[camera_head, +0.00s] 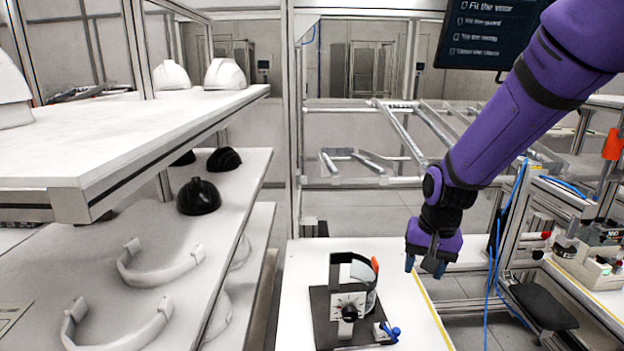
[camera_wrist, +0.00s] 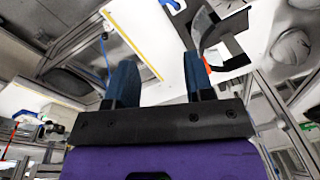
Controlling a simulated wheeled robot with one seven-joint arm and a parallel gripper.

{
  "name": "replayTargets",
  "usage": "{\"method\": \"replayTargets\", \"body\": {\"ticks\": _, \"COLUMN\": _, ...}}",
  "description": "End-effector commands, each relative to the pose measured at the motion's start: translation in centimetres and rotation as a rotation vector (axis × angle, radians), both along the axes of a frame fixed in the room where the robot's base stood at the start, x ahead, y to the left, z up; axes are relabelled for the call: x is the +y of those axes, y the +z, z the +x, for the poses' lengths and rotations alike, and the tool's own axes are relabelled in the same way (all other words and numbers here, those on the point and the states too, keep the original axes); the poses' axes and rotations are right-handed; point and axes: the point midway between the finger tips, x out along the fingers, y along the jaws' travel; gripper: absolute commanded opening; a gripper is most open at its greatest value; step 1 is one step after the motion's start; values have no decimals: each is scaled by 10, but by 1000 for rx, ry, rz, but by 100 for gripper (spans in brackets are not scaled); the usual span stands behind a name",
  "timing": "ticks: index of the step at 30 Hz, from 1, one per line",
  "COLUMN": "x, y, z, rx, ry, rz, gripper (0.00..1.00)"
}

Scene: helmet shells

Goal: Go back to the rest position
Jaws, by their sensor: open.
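My gripper (camera_head: 427,266) hangs at the end of my purple arm, over the right edge of the white table (camera_head: 300,300). Its two blue fingers are apart with nothing between them in the wrist view (camera_wrist: 160,85). To its left on the table stands a fixture (camera_head: 348,305) with a dark base, a dial and a curved dark band with an orange tab. The gripper is apart from the fixture. The fixture also shows in the wrist view (camera_wrist: 228,50), at the upper right.
At the left, a shelf rack (camera_head: 150,125) holds white helmet shells (camera_head: 224,74), black shells (camera_head: 198,197) and white curved bands (camera_head: 160,265). A small blue-knobbed part (camera_head: 391,332) sits by the fixture. At the right are a workbench (camera_head: 590,285), blue cables and a black stool (camera_head: 543,306). A dark screen (camera_head: 490,35) hangs above.

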Motion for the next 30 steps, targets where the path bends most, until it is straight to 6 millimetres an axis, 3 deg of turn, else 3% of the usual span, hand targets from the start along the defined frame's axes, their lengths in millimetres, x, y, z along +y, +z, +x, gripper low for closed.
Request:
{"method": "replayTargets", "body": {"ticks": 1, "x": -5, "y": 18, "z": -7, "rx": -23, "ry": 11, "rz": 9, "gripper": 48}}
{"method": "replayTargets", "body": {"ticks": 6, "x": -19, "y": 63, "z": -34, "rx": -83, "ry": 59, "rz": 20, "gripper": 48}}
{"method": "replayTargets", "body": {"ticks": 15, "x": -42, "y": 129, "z": -92, "rx": -195, "ry": 140, "rz": 4, "gripper": 48}}
{"method": "replayTargets", "body": {"ticks": 24, "x": -61, "y": 172, "z": -160, "rx": -305, "ry": 211, "rz": -60, "gripper": 48}}
{"method": "replayTargets", "body": {"ticks": 30, "x": -69, "y": 186, "z": -199, "rx": -359, "ry": 244, "rz": -114, "gripper": 48}}
